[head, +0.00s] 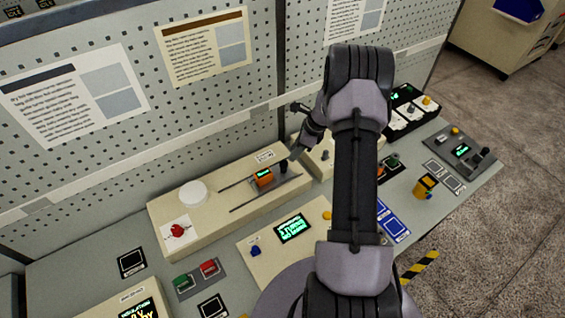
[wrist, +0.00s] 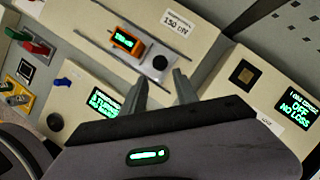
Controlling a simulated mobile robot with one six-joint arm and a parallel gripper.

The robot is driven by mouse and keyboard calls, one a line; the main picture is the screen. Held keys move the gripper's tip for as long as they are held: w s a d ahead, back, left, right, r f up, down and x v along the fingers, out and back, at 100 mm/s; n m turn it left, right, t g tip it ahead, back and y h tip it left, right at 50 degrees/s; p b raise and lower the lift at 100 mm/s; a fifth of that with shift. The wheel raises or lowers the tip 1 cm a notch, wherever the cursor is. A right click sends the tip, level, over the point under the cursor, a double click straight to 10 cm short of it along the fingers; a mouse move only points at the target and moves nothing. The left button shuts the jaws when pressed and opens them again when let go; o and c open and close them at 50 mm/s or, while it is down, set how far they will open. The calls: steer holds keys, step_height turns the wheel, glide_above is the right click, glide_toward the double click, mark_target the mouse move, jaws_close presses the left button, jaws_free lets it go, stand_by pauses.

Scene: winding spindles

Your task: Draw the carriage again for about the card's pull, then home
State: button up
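The carriage is a grey plate (head: 275,185) on two dark rails of a cream housing, with an orange readout (head: 263,178) and a dark round knob. In the wrist view the orange readout (wrist: 124,41) is lit green, its digits too small to read surely. The dark knob (wrist: 159,63) stands right of it. My gripper (wrist: 160,78) is open, its two fingers apart, with the tips just short of the knob; I cannot tell whether they touch it. In the head view my gripper (head: 287,160) is small and dark by the carriage's right end. A card (wrist: 178,22) reads about 150 cN.
A green-lit screen (head: 290,229) sits on the sloped panel in front, with a blue knob (head: 255,250). A white disc (head: 193,194) and a red figure (head: 178,231) are on the housing's left. A screen (wrist: 296,107) at right shows OFF, NO LOSS. A pegboard rises behind.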

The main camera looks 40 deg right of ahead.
mark_target(285, 163)
steer(key=x, duration=1)
steer(key=shift+w+a+f, duration=0.1)
steer(key=shift+f, duration=0.15)
jaws_close()
stand_by(0.9)
